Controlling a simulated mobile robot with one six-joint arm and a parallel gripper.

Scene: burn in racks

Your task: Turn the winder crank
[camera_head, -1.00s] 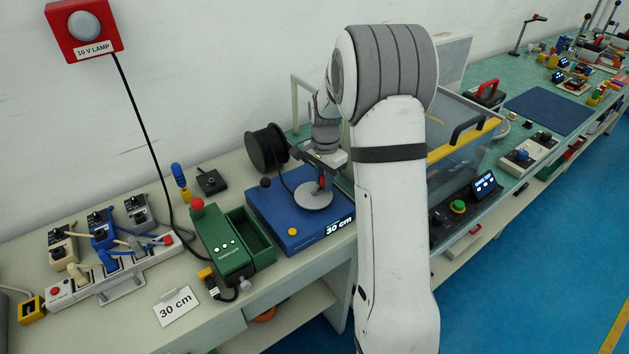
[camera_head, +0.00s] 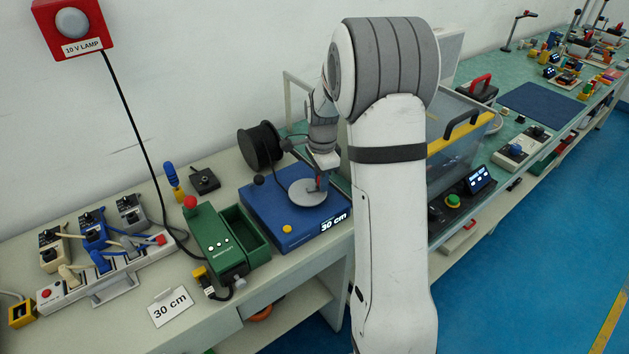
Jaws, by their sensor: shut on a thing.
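The winder is a flat blue box (camera_head: 270,212) on the bench, with a grey disc (camera_head: 301,192) on top and a display on its front edge reading "30 cm". A black knob stands at its back left corner and a yellow button at its front left. My gripper (camera_head: 322,182) reaches down from behind my arm to the right side of the disc. It is shut on the upright crank handle (camera_head: 319,184), which shows only as a small reddish piece; the fingers partly hide it. A black wire spool (camera_head: 260,147) stands behind the box.
A green box with an open bin (camera_head: 245,232) stands close on the left of the winder. A "30 cm" card (camera_head: 171,307) and a power strip (camera_head: 105,270) with plugs lie further left. A clear lidded bin (camera_head: 455,135) stands to the right, partly behind my arm.

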